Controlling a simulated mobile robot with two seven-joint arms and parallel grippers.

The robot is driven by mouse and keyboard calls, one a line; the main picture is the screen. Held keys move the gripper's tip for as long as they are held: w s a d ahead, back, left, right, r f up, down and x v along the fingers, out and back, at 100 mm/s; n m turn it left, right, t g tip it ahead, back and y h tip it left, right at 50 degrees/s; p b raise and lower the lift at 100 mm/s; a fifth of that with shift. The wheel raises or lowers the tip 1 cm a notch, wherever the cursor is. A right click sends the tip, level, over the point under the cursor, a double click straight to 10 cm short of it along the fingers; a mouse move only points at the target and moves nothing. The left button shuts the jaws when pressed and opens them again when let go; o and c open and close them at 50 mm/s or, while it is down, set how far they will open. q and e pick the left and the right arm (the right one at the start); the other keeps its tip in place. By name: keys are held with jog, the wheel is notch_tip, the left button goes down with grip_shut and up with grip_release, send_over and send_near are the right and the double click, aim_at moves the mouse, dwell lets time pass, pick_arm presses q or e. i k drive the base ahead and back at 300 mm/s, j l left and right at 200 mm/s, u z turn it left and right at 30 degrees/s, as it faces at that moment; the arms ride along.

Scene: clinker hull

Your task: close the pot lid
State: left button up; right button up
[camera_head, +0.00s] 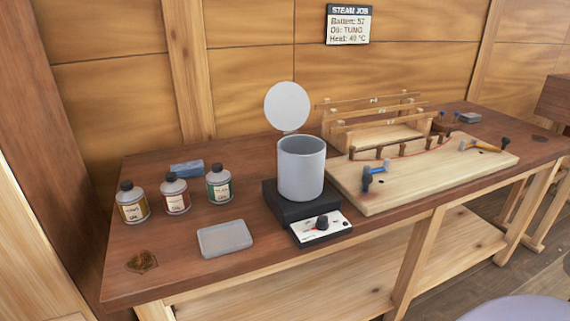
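The grey pot (301,172) stands upright on a black heater (288,214) near the middle of the workbench. Its round, pale grey lid (288,106) is open, standing nearly upright at the back rim, a little to the left. The lid seems to join the pot at a small hinge at the back rim. The inside bottom of the pot is not clearly visible. Neither of my grippers is in view.
Several small bottles (176,194), a blue block (187,168) and a grey tray (225,239) lie left of the heater. A pale board (470,163) with hammers and a wooden rack (375,134) is to the right. The heater's control panel (321,228) faces front.

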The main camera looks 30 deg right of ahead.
aim_at(287, 104)
jog(key=k+l, duration=0.1)
jog(key=l, duration=0.3)
jog(key=k+l+u, duration=0.1)
jog(key=l, duration=0.35)
jog(key=k+l, duration=0.15)
jog(key=l, duration=0.25)
jog(key=k+l+u, duration=0.15)
jog(key=l, duration=0.3)
jog(key=k+l, duration=0.15)
jog(key=l, duration=0.25)
jog(key=k+l+u, duration=0.1)
jog(key=l, duration=0.3)
jog(key=k+l, duration=0.2)
jog(key=l, duration=0.15)
jog(key=l+u, duration=0.05)
